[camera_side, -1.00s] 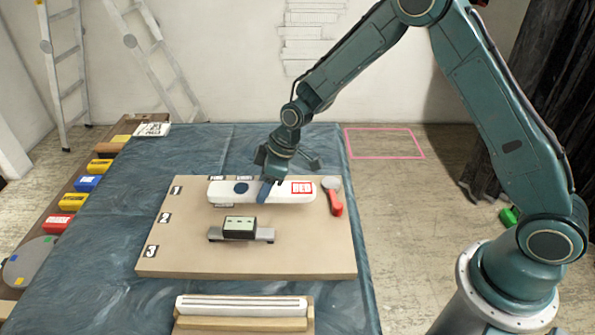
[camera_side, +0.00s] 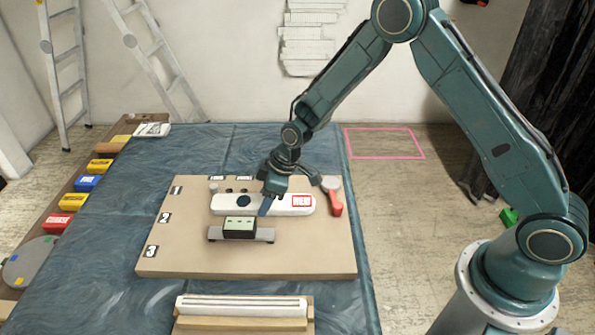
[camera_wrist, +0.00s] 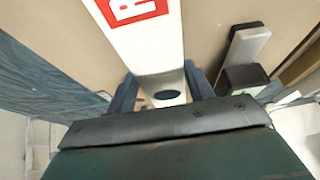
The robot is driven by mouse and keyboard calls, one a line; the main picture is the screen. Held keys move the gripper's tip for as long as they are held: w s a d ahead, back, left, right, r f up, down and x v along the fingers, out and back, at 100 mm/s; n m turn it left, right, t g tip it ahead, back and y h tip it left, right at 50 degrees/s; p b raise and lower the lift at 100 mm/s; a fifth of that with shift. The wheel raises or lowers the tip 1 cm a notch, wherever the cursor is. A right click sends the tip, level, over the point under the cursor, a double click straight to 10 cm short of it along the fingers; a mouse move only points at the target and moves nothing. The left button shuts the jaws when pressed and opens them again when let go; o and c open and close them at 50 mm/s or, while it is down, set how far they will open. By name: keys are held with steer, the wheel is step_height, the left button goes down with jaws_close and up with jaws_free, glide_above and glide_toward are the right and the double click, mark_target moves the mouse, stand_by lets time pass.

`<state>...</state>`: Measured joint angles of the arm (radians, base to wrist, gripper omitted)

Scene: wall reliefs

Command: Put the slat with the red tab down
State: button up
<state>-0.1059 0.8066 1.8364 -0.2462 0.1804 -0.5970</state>
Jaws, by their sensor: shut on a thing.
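The white slat (camera_side: 236,204) lies level across the board, with a red-framed tab (camera_side: 301,201) at its right end and a dark blue oval near its left. My gripper (camera_side: 267,204) reaches down over the slat and is shut on its middle. In the wrist view, the fingers (camera_wrist: 162,88) stand on both sides of the slat (camera_wrist: 153,48), and the red tab (camera_wrist: 128,8) shows at the top. I cannot tell whether the slat's underside touches the board.
The tan board (camera_side: 190,250) has number labels down its left side. A grey rail with a black block (camera_side: 239,228) sits in front of the slat. A red-handled tool (camera_side: 335,203) lies right of it. A wooden holder with a white strip (camera_side: 243,307) stands at the front.

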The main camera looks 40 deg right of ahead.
steer(key=shift+f, duration=0.1)
steer(key=o, duration=1.1)
steer(key=shift+c, duration=0.2)
steer(key=v, duration=1.2)
